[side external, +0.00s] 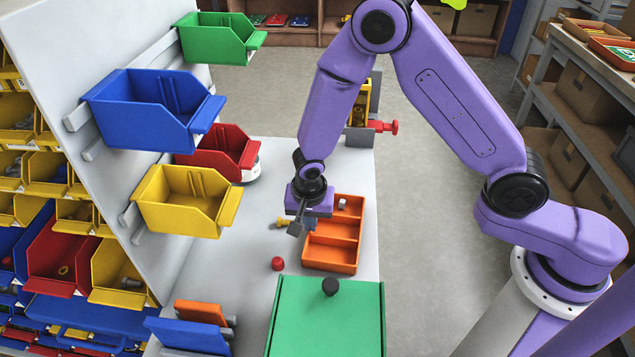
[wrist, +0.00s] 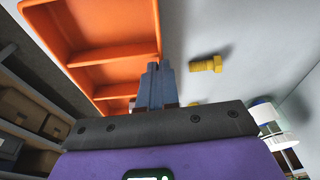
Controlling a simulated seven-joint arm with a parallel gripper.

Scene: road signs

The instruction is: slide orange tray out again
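The orange tray (side external: 334,239) has three compartments and lies on the grey bench, its near end close to the green box (side external: 300,305) with a black knob (side external: 330,287). A small grey part (side external: 342,204) lies in its far compartment. My gripper (side external: 301,229) is low at the tray's left long side in the side view. In the wrist view the two fingers (wrist: 158,68) are close together, in line with the tray's rim (wrist: 158,30), and look shut on its thin side wall. The contact itself is hidden behind the fingers.
A yellow bolt (side external: 283,223) lies just left of my gripper, and a red cap (side external: 278,264) lies nearer. Blue, yellow and red bins (side external: 215,205) hang on the left panel. A blue and an orange block (side external: 201,312) lie at the front left. Bench beyond the tray is mostly clear.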

